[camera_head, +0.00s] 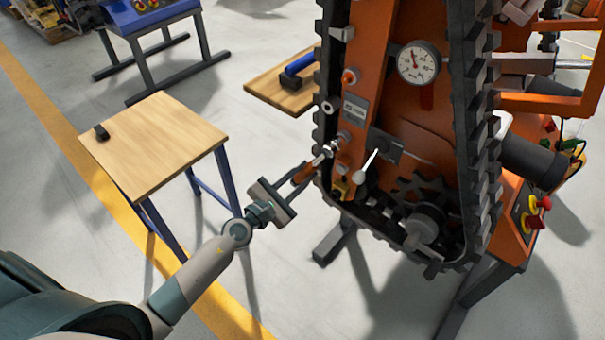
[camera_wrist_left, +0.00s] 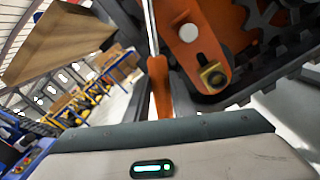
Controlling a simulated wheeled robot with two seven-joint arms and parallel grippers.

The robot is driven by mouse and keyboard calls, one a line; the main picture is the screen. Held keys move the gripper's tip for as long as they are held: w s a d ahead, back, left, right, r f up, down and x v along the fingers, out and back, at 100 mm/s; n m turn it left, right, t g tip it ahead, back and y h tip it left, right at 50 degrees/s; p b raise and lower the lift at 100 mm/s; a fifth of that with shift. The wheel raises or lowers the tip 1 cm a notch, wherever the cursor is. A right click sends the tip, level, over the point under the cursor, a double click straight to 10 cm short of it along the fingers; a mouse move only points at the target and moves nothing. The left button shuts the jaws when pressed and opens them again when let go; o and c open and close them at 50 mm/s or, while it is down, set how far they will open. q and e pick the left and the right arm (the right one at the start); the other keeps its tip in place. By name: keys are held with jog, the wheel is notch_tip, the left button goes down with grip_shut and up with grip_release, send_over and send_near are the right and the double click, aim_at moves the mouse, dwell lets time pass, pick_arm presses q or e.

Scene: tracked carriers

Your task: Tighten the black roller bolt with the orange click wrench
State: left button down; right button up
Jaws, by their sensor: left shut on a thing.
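The orange click wrench (camera_head: 304,172) has an orange handle and a steel shaft; it also shows in the left wrist view (camera_wrist_left: 159,85). My left gripper (camera_head: 299,180) is shut on its handle, beside the left edge of the tracked carrier (camera_head: 362,85). The wrench slants up and right, its head close to a round bolt or roller end (camera_head: 343,138) on the orange side plate. I cannot tell whether the head is seated on it. A dark round roller end (camera_head: 328,106) sits higher on the plate. Which one is the black roller bolt is unclear. My right gripper is not in view.
Another wooden surface (camera_head: 270,88) holds a blue-and-black item (camera_head: 298,70). A white-knobbed lever (camera_head: 367,166) and a pressure gauge (camera_head: 418,63) are on the carrier. Floor between is clear.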

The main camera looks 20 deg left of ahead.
pick_arm(q)
jog(key=shift+s+d+f+n, duration=0.2)
jog(key=shift+d+f+n, duration=0.05)
jog(key=shift+d+n, duration=0.3)
jog(key=shift+a+r, duration=0.1)
jog(key=shift+a, duration=0.05)
jog(key=shift+w+a+r+m, duration=0.25)
jog(key=shift+a+m, duration=0.2)
jog(key=shift+m, duration=0.2)
dwell(0.3)
jog(key=shift+w+a+r+m, duration=0.2)
jog(key=shift+a+r+m, duration=0.1)
jog(key=shift+a+m, duration=0.3)
jog(key=shift+w+a+r+m+p, duration=0.15)
jog(key=shift+a+r+m+p, duration=0.15)
jog(key=shift+a+r+m, duration=0.25)
jog(key=shift+d+f, duration=0.1)
jog(key=shift+f, duration=0.05)
